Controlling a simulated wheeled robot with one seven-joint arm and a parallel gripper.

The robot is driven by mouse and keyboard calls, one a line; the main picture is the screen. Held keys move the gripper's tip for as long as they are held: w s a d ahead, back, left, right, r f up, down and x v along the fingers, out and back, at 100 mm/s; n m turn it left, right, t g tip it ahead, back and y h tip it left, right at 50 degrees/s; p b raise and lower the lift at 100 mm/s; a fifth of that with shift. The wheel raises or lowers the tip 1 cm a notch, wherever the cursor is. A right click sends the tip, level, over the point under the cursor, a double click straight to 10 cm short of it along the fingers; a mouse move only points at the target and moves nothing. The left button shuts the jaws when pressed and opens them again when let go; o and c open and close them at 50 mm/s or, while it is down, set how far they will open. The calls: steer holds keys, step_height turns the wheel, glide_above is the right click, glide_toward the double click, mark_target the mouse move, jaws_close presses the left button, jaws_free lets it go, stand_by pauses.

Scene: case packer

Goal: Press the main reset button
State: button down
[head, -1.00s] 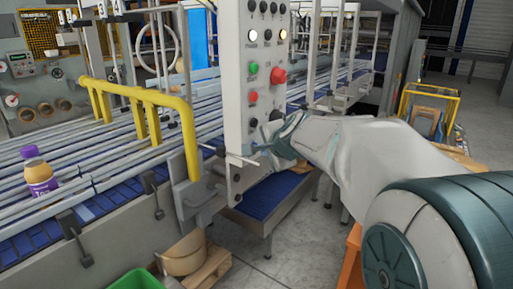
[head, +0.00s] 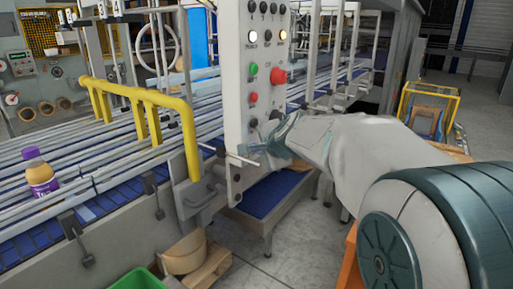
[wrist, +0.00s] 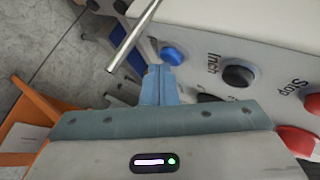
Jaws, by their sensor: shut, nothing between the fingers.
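The grey control panel (head: 262,85) stands upright at the end of the conveyor. In the wrist view a blue button (wrist: 172,56) sits at the panel's lower end, just beyond my fingertips. Its label is not visible, and my gripper appears to hide it in the head view. My gripper (head: 250,150) is shut and empty at the lower part of the panel. In the wrist view the closed fingers (wrist: 160,72) point toward the blue button; I cannot tell whether they touch it.
A black button (wrist: 238,74) marked "Inch" and a red button (wrist: 300,138) near "Stop" sit beside it. A metal rod (wrist: 134,36) sticks out near the fingers. Higher up are a green button (head: 253,69) and a large red knob (head: 278,76). A yellow rail (head: 150,97) lies left.

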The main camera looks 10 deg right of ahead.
steer(key=shift+w+a, duration=0.2)
stand_by(0.4)
steer(key=shift+s+d, duration=0.1)
steer(key=shift+s+d+b, duration=0.55)
steer(key=shift+s+b, duration=0.05)
steer(key=s+d+b, duration=0.3)
steer(key=shift+s+d, duration=0.2)
steer(key=shift+s, duration=0.1)
stand_by(0.3)
stand_by(0.5)
